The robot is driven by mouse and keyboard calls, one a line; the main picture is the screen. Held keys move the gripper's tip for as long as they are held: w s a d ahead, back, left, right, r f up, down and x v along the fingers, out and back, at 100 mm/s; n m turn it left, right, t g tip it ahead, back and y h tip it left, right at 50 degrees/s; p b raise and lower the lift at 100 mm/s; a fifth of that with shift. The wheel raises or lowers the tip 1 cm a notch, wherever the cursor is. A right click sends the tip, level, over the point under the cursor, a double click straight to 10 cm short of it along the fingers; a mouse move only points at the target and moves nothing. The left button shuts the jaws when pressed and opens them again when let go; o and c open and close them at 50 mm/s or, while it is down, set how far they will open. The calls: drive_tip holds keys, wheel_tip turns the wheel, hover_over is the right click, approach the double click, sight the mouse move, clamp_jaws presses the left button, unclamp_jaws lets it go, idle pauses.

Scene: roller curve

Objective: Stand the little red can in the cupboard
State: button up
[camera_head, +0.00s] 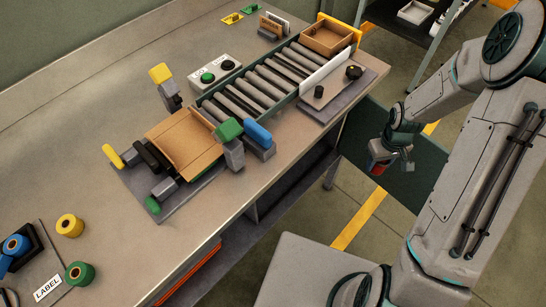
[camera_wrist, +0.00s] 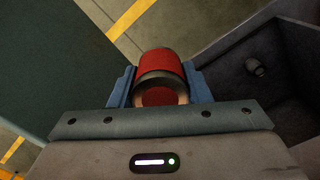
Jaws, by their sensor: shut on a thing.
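My gripper (camera_head: 379,160) is shut on the little red can (camera_head: 377,168), low beside the right end of the bench. In the wrist view the red can (camera_wrist: 162,62) sits between the two blue-grey fingers of my gripper (camera_wrist: 160,88), its metal-rimmed end towards the camera. A dark green panel (camera_head: 414,160), apparently the open cupboard door, stands behind the gripper; it also shows at the left of the wrist view (camera_wrist: 45,60). A dark, open-fronted space (camera_wrist: 285,80), apparently the cupboard, lies right of the can. The can is outside it.
A small grey knob-like thing (camera_wrist: 257,67) shows in the dark space. The bench (camera_head: 110,75) carries a roller conveyor (camera_head: 255,88) with a cardboard tray (camera_head: 186,142) at its near end. Open floor with yellow lines lies below the can.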

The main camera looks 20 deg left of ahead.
drive_tip(key=s+a+f+n+b, duration=0.1)
drive_tip(key=a+f+n+b, duration=0.4)
drive_tip(key=f+n+b, duration=0.8)
drive_tip(key=s+a+f+n+b, duration=0.2)
drive_tip(key=a+f+n+b, duration=0.25)
drive_tip(key=f+n, duration=0.95)
drive_tip(key=w+a+n+b, duration=0.3)
drive_tip(key=w+a+n, duration=0.1)
drive_tip(key=a, duration=0.3)
drive_tip(key=w+a+n+b, duration=0.4)
drive_tip(key=a+n, duration=0.2)
drive_tip(key=a, duration=0.1)
drive_tip(key=w+a+n+b, duration=0.3)
drive_tip(key=a+n, duration=0.3)
drive_tip(key=a, duration=0.2)
drive_tip(key=shift+w+f, duration=0.4)
drive_tip(key=shift+w, duration=0.35)
wheel_tip(320, 180, down, 5)
drive_tip(key=b, duration=0.3)
drive_tip(key=shift+f, duration=0.1)
drive_tip(key=shift+a, duration=0.25)
